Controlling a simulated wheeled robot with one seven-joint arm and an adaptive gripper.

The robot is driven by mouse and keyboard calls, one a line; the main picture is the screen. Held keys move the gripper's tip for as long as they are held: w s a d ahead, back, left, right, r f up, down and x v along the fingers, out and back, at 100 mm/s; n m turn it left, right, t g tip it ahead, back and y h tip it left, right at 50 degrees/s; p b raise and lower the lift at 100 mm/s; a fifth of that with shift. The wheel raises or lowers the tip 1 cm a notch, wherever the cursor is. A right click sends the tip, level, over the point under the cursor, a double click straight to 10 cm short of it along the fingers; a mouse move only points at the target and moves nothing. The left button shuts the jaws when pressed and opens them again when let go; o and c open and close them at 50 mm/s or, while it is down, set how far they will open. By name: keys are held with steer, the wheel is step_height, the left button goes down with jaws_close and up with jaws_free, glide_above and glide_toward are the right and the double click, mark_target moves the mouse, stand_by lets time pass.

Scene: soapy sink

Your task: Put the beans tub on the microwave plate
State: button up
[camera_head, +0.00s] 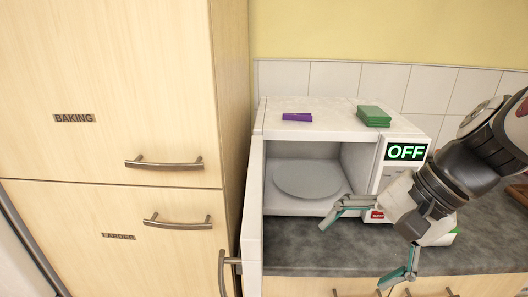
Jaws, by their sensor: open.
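The microwave (390,126) stands on the grey counter with its door (252,225) swung open to the left and its display reading OFF. The round grey microwave plate (308,179) lies inside, and nothing is seen on it. My gripper (357,253) is open and empty in front of the microwave's lower right side, its fingers spread toward the left and downward. No beans tub can be clearly made out. A small white and green thing (454,236) shows partly behind my gripper on the counter; I cannot tell what it is.
A purple box (297,117) and a green box (374,116) lie on top of the microwave. Tall cupboards (110,90) labelled BAKING and LARDER stand at the left, close to the open door. Drawers with handles are below the counter (310,258).

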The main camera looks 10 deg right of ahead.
steer(key=w+d+f+m+t+y+b, duration=0.3)
steer(key=w+d+f+m+t+b, duration=0.35)
steer(key=w+d+m, duration=0.4)
steer(key=s+d+f+m+t+h+b, duration=0.2)
steer(key=d+f+m+t+h, duration=0.15)
steer(key=d+m, duration=0.4)
steer(key=s+d+f+m+t+h+b, duration=0.25)
steer(key=d+f+m+h, duration=0.2)
steer(key=d, duration=0.55)
steer(key=s+d+f+m+t+h+b, duration=0.2)
steer(key=d+f+m+h+b, duration=0.15)
steer(key=d+m, duration=0.4)
steer(key=w+d, duration=0.1)
steer(key=w, duration=0.1)
steer(key=w+d+n, duration=0.1)
steer(key=w, duration=0.2)
steer(key=w+d+n+h, duration=0.1)
steer(key=w, duration=0.1)
steer(key=shift+w+r, duration=0.4)
steer(key=shift+a+x, duration=0.2)
steer(key=shift+x, duration=1.2)
steer(key=shift+a+x, duration=0.15)
steer(key=shift+x, duration=1.3)
steer(key=shift+w+r, duration=0.1)
steer(key=shift+c, duration=0.6)
